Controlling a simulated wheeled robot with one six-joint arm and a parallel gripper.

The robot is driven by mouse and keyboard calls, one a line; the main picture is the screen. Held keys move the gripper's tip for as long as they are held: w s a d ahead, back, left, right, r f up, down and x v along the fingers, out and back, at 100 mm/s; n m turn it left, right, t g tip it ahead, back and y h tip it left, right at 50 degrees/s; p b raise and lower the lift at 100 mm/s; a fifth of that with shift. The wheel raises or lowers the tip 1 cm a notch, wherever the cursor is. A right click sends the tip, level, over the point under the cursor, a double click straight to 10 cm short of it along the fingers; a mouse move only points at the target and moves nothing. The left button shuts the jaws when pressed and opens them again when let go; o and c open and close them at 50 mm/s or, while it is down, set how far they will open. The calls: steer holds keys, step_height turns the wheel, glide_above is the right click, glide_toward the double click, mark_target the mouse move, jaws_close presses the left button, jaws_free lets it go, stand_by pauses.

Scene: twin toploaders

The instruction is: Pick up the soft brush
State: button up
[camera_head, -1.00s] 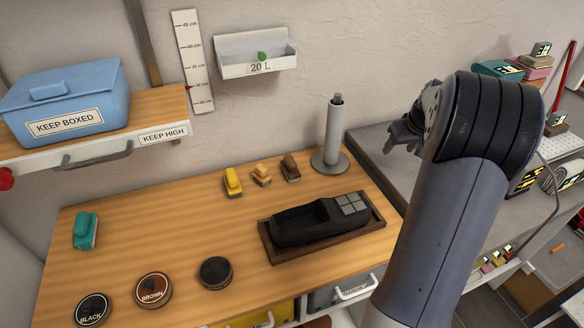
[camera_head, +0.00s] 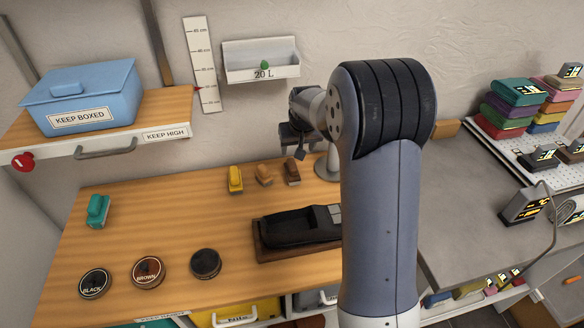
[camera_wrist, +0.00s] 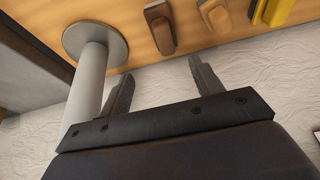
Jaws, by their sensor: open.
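Several small brushes stand on the wooden worktop: a yellow one (camera_head: 235,180), a tan one (camera_head: 264,174) and a brown one (camera_head: 292,172) in a row near the wall, and a teal one (camera_head: 97,211) at the left. I cannot tell which is the soft brush. In the wrist view the brown brush (camera_wrist: 160,28), tan brush (camera_wrist: 217,18) and yellow brush (camera_wrist: 285,10) show at the top, partly cut off. My gripper (camera_head: 300,148) is open and empty, above and behind the brown brush near the wall. Its two fingers (camera_wrist: 161,84) stand apart in the wrist view.
A grey post (camera_wrist: 88,85) on a round base stands beside my gripper, mostly hidden by my arm in the head view. A dark tray (camera_head: 262,250) holds a black shoe-like object. Three round tins, including the brown-label tin (camera_head: 148,271), stand at the front left. The worktop's middle is clear.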

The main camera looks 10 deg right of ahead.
mark_target(292, 164)
steer(key=shift+a, duration=0.55)
steer(key=shift+w+a+f, duration=0.1)
steer(key=shift+w+f, duration=0.05)
steer(key=shift+f, duration=0.25)
steer(key=p+x, duration=0.1)
steer(key=x, duration=0.3)
steer(key=shift+w+f, duration=0.15)
steer(key=shift+f, duration=0.2)
steer(key=shift+s+f+p+x, duration=0.1)
steer(key=shift+s+p+x, duration=0.15)
steer(key=shift+x, duration=0.6)
steer(key=shift+s+f+p+x, duration=0.1)
steer(key=shift+p+x, duration=0.3)
steer(key=shift+x, duration=0.5)
steer(key=shift+s+p+x, duration=0.2)
steer(key=shift+p+x, duration=0.1)
steer(key=shift+x, duration=0.55)
steer(key=shift+c, duration=0.3)
steer(key=c, duration=1)
steer(key=shift+w+r, duration=0.1)
steer(key=shift+c, duration=0.2)
step_height(292, 164, up, 10)
steer(key=shift+f+b, duration=0.1)
steer(key=shift+b, duration=1)
